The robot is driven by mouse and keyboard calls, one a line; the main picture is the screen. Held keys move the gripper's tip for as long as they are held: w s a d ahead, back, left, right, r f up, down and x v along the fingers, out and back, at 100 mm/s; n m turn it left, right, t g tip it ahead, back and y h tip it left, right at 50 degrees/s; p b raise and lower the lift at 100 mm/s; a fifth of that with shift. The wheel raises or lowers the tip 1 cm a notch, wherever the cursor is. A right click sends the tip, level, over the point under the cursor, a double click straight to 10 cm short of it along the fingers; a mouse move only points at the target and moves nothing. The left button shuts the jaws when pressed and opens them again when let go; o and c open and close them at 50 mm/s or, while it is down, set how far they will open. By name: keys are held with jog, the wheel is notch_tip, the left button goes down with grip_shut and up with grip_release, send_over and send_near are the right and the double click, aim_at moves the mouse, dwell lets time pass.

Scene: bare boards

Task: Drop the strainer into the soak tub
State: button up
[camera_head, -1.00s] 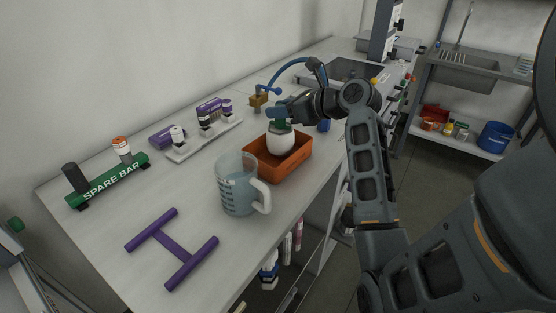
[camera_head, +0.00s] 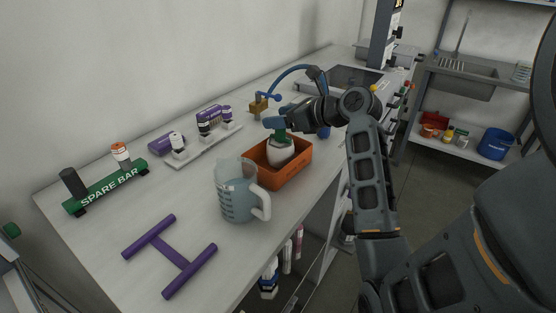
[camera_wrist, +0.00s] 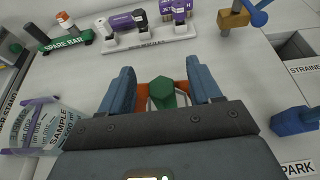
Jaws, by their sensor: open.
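The strainer appears to be the white rounded piece (camera_head: 281,152) with a green handle. It sits slightly tilted inside the orange soak tub (camera_head: 295,173), whose walls hide its lower part. My gripper (camera_head: 279,124) is just above it. In the wrist view my gripper (camera_wrist: 160,72) has its two blue fingers apart, with the green handle (camera_wrist: 162,92) between them and a gap visible on each side. Part of the orange tub shows behind the handle.
A measuring jug (camera_head: 238,195) stands close in front of the tub. A purple H-shaped piece (camera_head: 170,254) lies at the front left. A green spare bar (camera_head: 107,186) and a white rack (camera_head: 205,146) line the back. A brass block with a blue lever (camera_head: 259,106) stands behind.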

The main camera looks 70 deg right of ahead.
jog(key=v, duration=0.7)
jog(key=shift+s, duration=0.3)
jog(key=shift+s+a, duration=0.1)
jog(key=shift+a, duration=0.05)
